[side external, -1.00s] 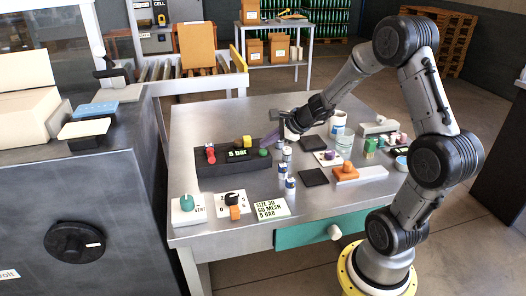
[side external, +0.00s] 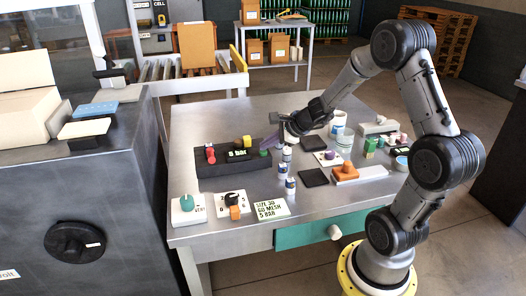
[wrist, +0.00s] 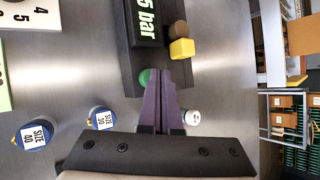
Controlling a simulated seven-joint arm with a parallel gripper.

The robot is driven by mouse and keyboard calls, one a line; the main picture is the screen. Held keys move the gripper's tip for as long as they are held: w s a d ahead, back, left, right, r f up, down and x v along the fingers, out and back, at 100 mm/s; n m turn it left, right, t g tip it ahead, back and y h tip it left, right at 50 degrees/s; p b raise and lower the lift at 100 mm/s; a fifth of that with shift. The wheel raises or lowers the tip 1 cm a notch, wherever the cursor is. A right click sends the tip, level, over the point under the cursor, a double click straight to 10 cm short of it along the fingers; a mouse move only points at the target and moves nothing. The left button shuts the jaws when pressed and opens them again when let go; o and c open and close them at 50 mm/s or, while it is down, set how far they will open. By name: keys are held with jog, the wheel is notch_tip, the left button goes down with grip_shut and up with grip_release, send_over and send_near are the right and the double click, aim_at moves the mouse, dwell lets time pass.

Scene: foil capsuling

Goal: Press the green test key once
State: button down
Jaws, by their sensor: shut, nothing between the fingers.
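The green key (side external: 263,153) is at the right end of the dark control box (side external: 215,171). In the wrist view the green key (wrist: 145,76) shows just left of the fingertips, partly covered by them. My gripper (side external: 268,148) has purple fingers, shut together and empty, with the tips at the green key. In the wrist view the fingertips (wrist: 156,72) overlap the key's edge; whether the key is pushed in cannot be made out. The box's display (wrist: 147,22) reads "5 bar".
A yellow block (wrist: 182,49) and a brown knob (wrist: 178,29) sit on the box near my fingers. Small labelled jars, SIZE 40 (wrist: 32,135) and SIZE 30 (wrist: 102,118), stand close by. A note card (side external: 272,208) lies at the table's front.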

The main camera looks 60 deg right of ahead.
aim_at(266, 152)
jog(key=shift+f, duration=0.3)
dwell(0.4)
jog(key=shift+r, duration=0.95)
notch_tip(266, 152, up, 5)
dwell(0.4)
jog(key=shift+a, duration=0.1)
dwell(0.4)
